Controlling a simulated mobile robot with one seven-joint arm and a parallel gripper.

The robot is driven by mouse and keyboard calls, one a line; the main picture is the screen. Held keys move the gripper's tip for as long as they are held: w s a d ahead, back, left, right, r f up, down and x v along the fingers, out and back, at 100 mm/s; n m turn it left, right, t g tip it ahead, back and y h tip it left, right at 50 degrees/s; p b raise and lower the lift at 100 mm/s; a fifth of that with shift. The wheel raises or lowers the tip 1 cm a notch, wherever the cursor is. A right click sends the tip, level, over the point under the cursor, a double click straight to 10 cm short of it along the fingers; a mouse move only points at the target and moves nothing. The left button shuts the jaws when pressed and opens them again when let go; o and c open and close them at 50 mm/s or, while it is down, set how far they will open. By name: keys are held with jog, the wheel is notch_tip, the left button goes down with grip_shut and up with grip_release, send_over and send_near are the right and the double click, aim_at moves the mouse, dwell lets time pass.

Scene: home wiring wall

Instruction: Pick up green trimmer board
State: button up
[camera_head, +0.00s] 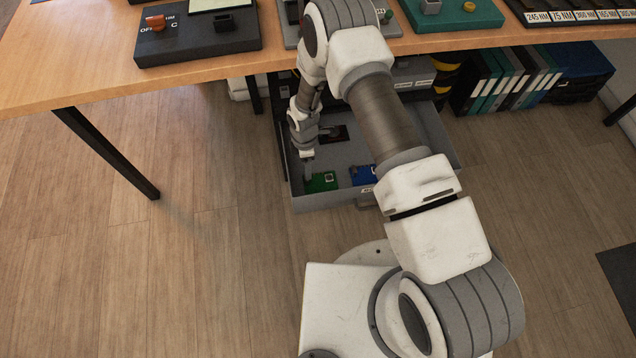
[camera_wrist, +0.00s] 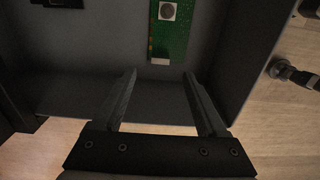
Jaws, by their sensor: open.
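The green trimmer board (camera_head: 322,182) lies in the front left part of the open grey drawer in the head view. In the wrist view the green board (camera_wrist: 169,45) shows at the top, right of centre, with a round grey part on it and a pale connector at its near end. My gripper (camera_head: 310,160) reaches down into the drawer close to the board. In the wrist view my gripper (camera_wrist: 160,75) is open, with nothing between its two fingers. The board is beyond the fingertips, a little to the right, and seems apart from them.
A blue board (camera_head: 363,175) lies right of the green one in the drawer (camera_head: 325,204). The drawer walls stand close around the gripper. The wooden table (camera_head: 190,75) overhangs behind.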

aim_at(320, 180)
jog(key=f+b, duration=0.1)
jog(key=f, duration=0.2)
jog(key=f+b, duration=0.1)
jog(key=f, duration=0.3)
jog(key=shift+s+a+f+b, duration=0.1)
jog(key=shift+a+f+b, duration=0.1)
jog(key=shift+b, duration=0.2)
jog(key=shift+c, duration=0.2)
grip_shut()
